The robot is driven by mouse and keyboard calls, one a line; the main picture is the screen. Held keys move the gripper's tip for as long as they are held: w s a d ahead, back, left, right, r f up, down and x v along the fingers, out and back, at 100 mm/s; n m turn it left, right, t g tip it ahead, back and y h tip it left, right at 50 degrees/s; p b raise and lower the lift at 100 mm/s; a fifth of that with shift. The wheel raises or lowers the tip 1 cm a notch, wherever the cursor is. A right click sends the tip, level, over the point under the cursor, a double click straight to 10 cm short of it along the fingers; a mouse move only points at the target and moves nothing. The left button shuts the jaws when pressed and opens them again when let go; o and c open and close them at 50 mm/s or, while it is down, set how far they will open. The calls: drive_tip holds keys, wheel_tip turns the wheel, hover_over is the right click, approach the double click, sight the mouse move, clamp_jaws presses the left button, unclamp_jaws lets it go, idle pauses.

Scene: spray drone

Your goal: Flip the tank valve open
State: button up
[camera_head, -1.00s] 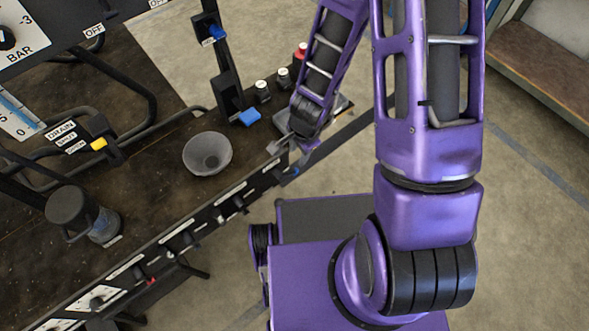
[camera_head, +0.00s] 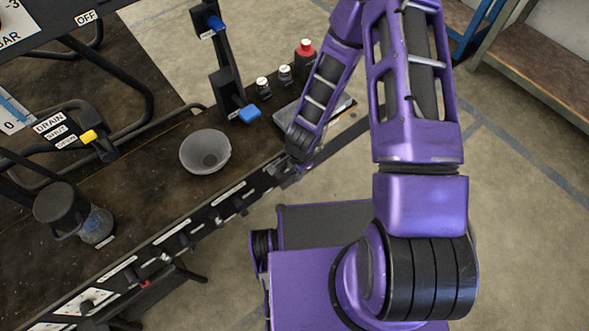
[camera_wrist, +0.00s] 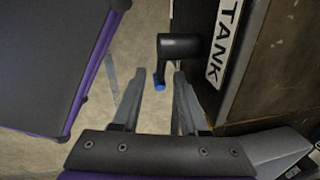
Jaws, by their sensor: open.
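The tank valve (camera_wrist: 180,46) shows in the wrist view as a black cylinder beside a white label reading TANK (camera_wrist: 226,38). Its black lever hangs down and ends in a blue tip (camera_wrist: 158,83). My gripper (camera_wrist: 157,80) is open, with one finger on each side of the blue tip in the picture. I cannot tell whether either finger touches the lever. In the head view my gripper (camera_head: 280,170) is at the bench's front edge, where my arm and gripper largely hide the valve.
A grey bowl (camera_head: 205,153) stands on the dark bench close to my gripper. A blue lever (camera_head: 249,115), small bottles (camera_head: 285,75), a red-capped bottle (camera_head: 305,60) and a yellow drain lever (camera_head: 88,136) are further back. A jar (camera_head: 97,226) is at left.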

drive_tip(key=shift+c, duration=0.2)
clamp_jaws()
drive_tip(key=shift+a+r, duration=0.1)
drive_tip(key=shift+s+a+r+t+h, duration=0.1)
drive_tip(key=shift+r+t+h, duration=0.3)
drive_tip(key=shift+t+h, duration=0.5)
drive_tip(key=shift+a+r+t+h, duration=0.1)
drive_tip(key=shift+r+t+h, duration=0.2)
drive_tip(key=shift+h, duration=0.35)
drive_tip(key=shift+r+t+h, duration=0.2)
drive_tip(key=shift+t+h, duration=0.2)
drive_tip(key=shift+h, duration=0.25)
drive_tip(key=shift+o, duration=0.2)
unclamp_jaws()
